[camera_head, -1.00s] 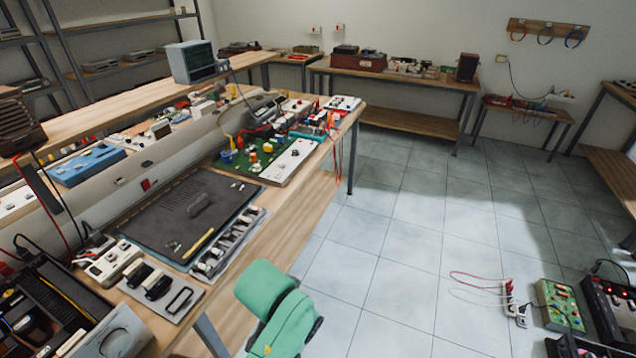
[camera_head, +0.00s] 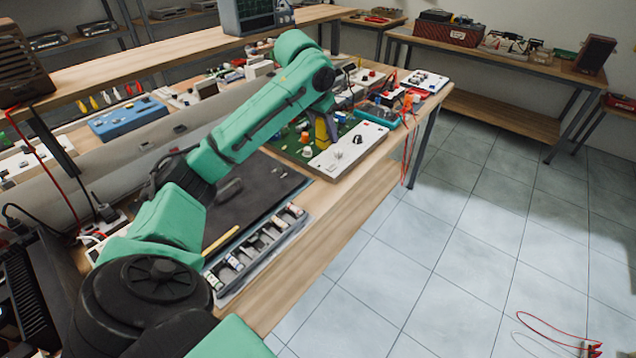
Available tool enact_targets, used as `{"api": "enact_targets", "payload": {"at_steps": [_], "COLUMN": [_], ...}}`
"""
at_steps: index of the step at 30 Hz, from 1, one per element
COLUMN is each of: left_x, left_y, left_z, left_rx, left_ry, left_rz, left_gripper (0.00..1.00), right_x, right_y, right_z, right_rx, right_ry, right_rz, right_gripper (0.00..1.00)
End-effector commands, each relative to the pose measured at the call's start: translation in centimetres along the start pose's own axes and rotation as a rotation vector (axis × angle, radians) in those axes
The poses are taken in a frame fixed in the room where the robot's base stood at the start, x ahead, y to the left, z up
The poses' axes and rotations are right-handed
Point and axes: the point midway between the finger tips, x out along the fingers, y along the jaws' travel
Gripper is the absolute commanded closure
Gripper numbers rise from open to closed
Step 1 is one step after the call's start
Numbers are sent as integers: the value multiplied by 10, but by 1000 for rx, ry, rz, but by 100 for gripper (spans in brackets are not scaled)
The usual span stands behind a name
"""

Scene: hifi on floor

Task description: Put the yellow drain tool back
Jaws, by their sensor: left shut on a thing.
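My left gripper (camera_head: 327,127) is at the end of the green arm that reaches in from the lower left. It is over the far part of the bench, above the green circuit board (camera_head: 293,151). It is shut on a yellow thing (camera_head: 321,130), which looks like the yellow drain tool; the arm and wrist hide much of it. A thin yellow stick (camera_head: 222,240) lies along the near edge of the dark mat (camera_head: 262,185). My right gripper is not in view.
A grey tray (camera_head: 256,250) of small parts lies by the bench's front edge. A white panel with knobs (camera_head: 347,150) is beside the circuit board. Red leads (camera_head: 409,150) hang off the bench end. The tiled floor at right is mostly clear.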

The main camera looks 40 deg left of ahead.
Motion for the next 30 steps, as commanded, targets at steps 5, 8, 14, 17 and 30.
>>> {"api": "enact_targets", "payload": {"at_steps": [5,8,14,17,30], "left_x": [-9,15,76,104,168], "left_y": [-17,-17,-16,-16,-16], "left_z": [0,12,38,49,74], "left_rx": [-31,-29,-28,-28,-27], "left_ry": [-5,-12,-11,-8,-1], "left_rz": [-13,-14,-14,-13,-13], "left_gripper": [100,100,100,100,100], "right_x": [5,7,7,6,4], "right_y": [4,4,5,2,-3], "right_z": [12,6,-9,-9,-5], "right_rx": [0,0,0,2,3], "right_ry": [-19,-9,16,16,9], "right_rz": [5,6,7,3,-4], "right_gripper": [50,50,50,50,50]}}
